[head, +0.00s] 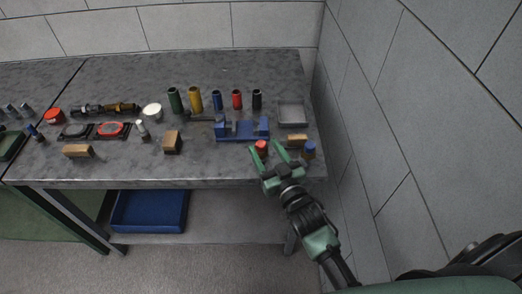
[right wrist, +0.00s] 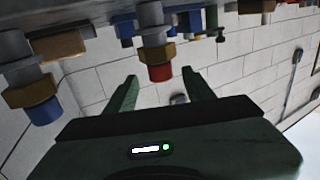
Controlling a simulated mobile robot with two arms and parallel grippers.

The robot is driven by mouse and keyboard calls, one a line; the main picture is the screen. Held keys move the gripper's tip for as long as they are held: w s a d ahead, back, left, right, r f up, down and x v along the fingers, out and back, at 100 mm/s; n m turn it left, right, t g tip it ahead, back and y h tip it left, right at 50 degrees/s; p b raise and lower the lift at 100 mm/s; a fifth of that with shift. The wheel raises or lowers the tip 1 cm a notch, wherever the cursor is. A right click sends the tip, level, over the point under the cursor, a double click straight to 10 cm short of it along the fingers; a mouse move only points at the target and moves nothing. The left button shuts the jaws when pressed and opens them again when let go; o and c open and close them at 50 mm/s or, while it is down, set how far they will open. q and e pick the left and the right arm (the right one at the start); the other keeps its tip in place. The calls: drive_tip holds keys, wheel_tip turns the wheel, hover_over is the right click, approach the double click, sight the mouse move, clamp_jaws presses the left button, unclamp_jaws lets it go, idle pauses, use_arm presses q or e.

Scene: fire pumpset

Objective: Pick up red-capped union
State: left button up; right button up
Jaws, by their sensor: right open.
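The red-capped union (head: 261,146) stands near the front right of the grey workbench. In the right wrist view, which shows the bench upside down, its red cap (right wrist: 160,73) and brass-coloured nut sit ahead of the fingertips, roughly centred between them. My right gripper (head: 266,152) is open, with green fingers pointing toward the union from the front edge. It also shows in the right wrist view (right wrist: 160,84), with nothing held. In the head view the fingers partly hide the union's lower part. I cannot tell if either finger touches it. My left gripper is not in view.
A blue-capped union (head: 309,150) stands close to the right of my gripper. A wooden block (head: 297,140), a grey tray (head: 292,114) and a blue fixture (head: 242,131) lie behind. Several coloured cylinders stand farther back. A tiled wall (head: 385,130) bounds the right side.

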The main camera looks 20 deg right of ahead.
sight(259, 140)
drive_tip(key=w, duration=0.1)
drive_tip(key=w+p, duration=0.1)
drive_tip(key=w, duration=0.1)
drive_tip(key=shift+a+r, duration=0.1)
drive_tip(key=shift+a, duration=0.2)
drive_tip(key=shift+w+f+p, duration=0.2)
drive_tip(key=shift+w+p, duration=0.1)
drive_tip(key=shift+w, duration=0.85)
drive_tip(key=shift+w+a, duration=0.1)
drive_tip(key=shift+w, duration=0.2)
drive_tip(key=shift+c, duration=0.3)
clamp_jaws()
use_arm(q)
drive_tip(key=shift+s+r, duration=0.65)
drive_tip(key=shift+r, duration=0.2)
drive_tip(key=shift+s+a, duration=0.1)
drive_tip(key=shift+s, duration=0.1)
use_arm(e)
drive_tip(key=shift+f, duration=0.1)
